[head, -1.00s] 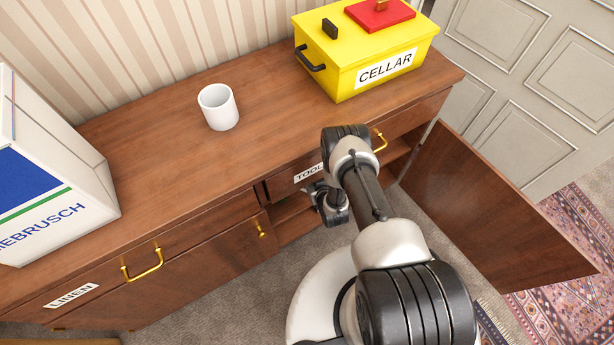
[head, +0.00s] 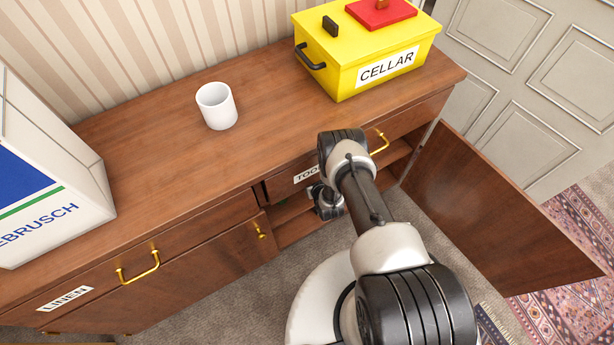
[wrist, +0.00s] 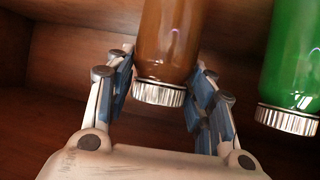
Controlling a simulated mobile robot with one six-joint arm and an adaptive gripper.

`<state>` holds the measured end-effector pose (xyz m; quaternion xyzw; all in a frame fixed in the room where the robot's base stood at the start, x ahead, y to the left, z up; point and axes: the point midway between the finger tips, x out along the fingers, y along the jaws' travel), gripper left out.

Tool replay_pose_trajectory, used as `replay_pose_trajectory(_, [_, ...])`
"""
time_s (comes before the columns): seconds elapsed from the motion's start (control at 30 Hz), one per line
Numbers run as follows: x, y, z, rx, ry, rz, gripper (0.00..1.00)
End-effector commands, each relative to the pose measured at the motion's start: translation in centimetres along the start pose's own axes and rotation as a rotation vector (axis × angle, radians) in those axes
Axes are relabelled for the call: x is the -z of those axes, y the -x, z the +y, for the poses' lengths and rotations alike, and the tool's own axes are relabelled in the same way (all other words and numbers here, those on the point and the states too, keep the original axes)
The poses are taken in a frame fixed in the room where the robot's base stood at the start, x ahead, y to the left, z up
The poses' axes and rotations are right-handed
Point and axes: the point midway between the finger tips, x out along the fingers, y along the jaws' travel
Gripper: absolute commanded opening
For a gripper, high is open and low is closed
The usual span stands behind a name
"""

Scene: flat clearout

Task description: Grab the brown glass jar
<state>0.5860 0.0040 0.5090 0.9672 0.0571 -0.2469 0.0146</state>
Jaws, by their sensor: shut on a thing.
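The brown glass jar (wrist: 168,45) shows in the wrist view, with its ribbed silver lid (wrist: 159,93) toward the bottom of the picture. My gripper (wrist: 160,85) has one blue-padded finger on each side of the jar near the lid and is shut on it. The jar is inside a wooden cupboard compartment. In the head view the jar cannot be made out, and my wrist (head: 327,200) hides most of the opening.
A green jar (wrist: 295,65) with a silver lid stands close to the right of the brown one. The cupboard door (head: 500,215) hangs open at right. A white mug (head: 217,106) and a yellow CELLAR box (head: 350,60) stand on the sideboard top (head: 160,150).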

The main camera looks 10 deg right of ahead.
Motion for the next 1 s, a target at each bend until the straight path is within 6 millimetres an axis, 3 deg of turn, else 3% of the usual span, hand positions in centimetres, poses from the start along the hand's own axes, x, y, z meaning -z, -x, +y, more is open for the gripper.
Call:
replay_pose_trajectory(0.63, [-0.03, 0.01, 0.01, 0.0, 0.0, -0.001, 0.01])
replay_pose_trajectory(1.0, [0.42, 0.19, 0.01, 0.0, 0.0, 0.001, 0.01])
